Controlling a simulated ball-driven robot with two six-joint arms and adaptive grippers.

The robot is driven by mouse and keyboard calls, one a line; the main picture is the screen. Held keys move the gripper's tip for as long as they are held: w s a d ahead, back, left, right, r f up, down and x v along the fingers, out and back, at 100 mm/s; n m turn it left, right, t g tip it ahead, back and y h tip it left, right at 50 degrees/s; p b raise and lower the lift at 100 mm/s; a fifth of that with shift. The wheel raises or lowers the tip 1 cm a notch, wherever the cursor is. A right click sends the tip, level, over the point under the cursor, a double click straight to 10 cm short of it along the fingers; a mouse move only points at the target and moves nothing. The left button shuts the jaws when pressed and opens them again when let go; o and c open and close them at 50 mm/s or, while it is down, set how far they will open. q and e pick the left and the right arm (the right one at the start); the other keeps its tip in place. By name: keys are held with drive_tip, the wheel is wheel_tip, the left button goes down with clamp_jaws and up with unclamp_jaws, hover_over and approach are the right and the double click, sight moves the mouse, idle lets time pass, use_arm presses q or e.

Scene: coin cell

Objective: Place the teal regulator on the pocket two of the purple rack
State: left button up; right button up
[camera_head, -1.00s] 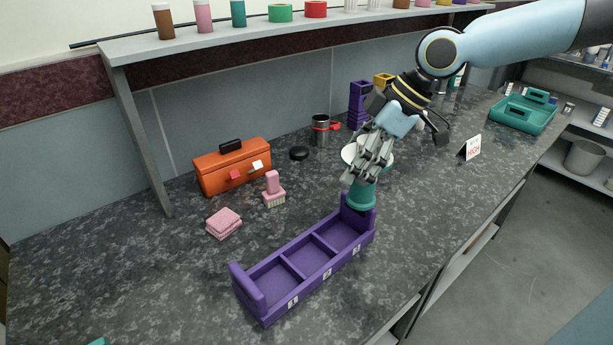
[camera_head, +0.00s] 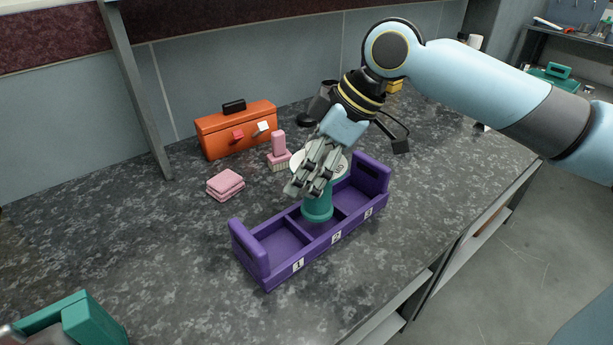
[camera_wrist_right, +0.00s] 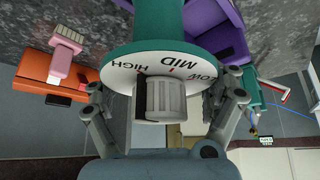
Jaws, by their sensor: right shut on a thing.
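The teal regulator (camera_head: 317,209) has a white dial top marked LOW, MID and HIGH and a grey knob, seen in the right wrist view (camera_wrist_right: 175,45). My right gripper (camera_head: 314,175) is shut on the regulator by its knob. The regulator is upright over the middle pocket, labelled 2, of the purple rack (camera_head: 262,262). Whether its base touches the pocket floor cannot be told. Pocket 1 at the left is empty; pocket 3 at the right looks empty but is partly hidden. The rack also shows in the right wrist view (camera_wrist_right: 222,38). My left gripper is not in view.
An orange toolbox (camera_head: 237,131), a pink brush (camera_head: 279,147) and folded pink cloths (camera_head: 226,184) stand behind the rack. A teal object (camera_head: 85,318) is at the bottom left.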

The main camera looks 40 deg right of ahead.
sight(346, 165)
drive_tip(key=shift+f, duration=1.9)
drive_tip(key=shift+f, duration=0.1)
drive_tip(key=o, duration=1.2)
drive_tip(key=p+v, duration=0.4)
drive_tip(key=v, duration=0.7)
drive_tip(key=shift+r, duration=0.3)
drive_tip(key=shift+s+d+r+p, duration=0.1)
drive_tip(key=shift+s+r+p, duration=0.15)
drive_tip(key=shift+p, duration=0.2)
